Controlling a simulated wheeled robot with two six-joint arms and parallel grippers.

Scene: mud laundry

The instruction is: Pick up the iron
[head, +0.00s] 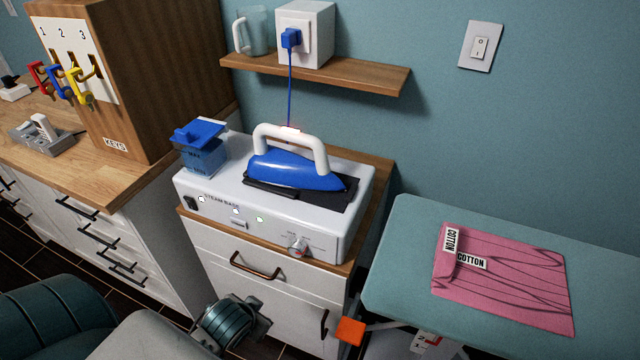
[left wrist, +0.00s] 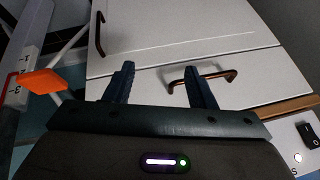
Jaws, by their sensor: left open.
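The iron (head: 290,170) has a blue body and a white arched handle (head: 290,138). It rests on a dark pad on the white steam base (head: 225,205) in the head view. My left gripper (head: 258,318) is low in front of the cabinet, below and apart from the iron. In the left wrist view its two fingers (left wrist: 160,78) are spread and empty, facing the white cabinet front. The iron is not in the left wrist view. My right gripper is in neither view.
A blue tank (head: 203,148) stands on the base's left end. A blue cord (head: 289,95) runs up to a socket box (head: 305,35) by a wooden shelf (head: 340,78). An ironing board (head: 400,250) with pink cloth (head: 510,285) is at right. Cabinet handles (head: 255,266) protrude.

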